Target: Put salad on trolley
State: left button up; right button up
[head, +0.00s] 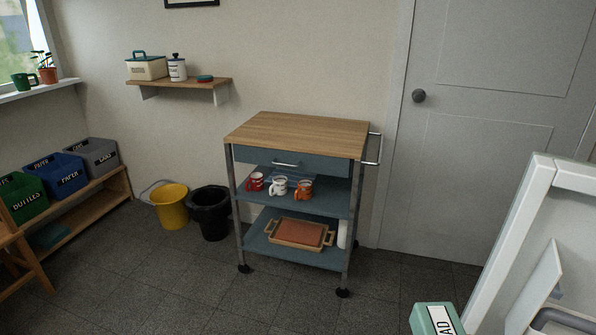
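The trolley (300,132) stands against the back wall, left of the grey door. It has a bare wooden top, a blue drawer and two blue shelves. A pale green box (424,317) is cut off by the bottom edge, right of the middle. Its white label shows only the letters "AD", so I cannot tell whether it is the salad. Whether anything holds the box is out of sight. Neither gripper can be made out.
Several mugs (278,187) stand on the middle shelf and a tray (298,233) lies on the lower one. A yellow bucket (169,206) and black bin (210,213) stand left. A white-framed panel (505,245) blocks the right. The floor before the trolley is clear.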

aim_at(296, 137)
jog(key=u, duration=0.65)
jog(key=i, duration=2.45)
jog(key=z, duration=0.1)
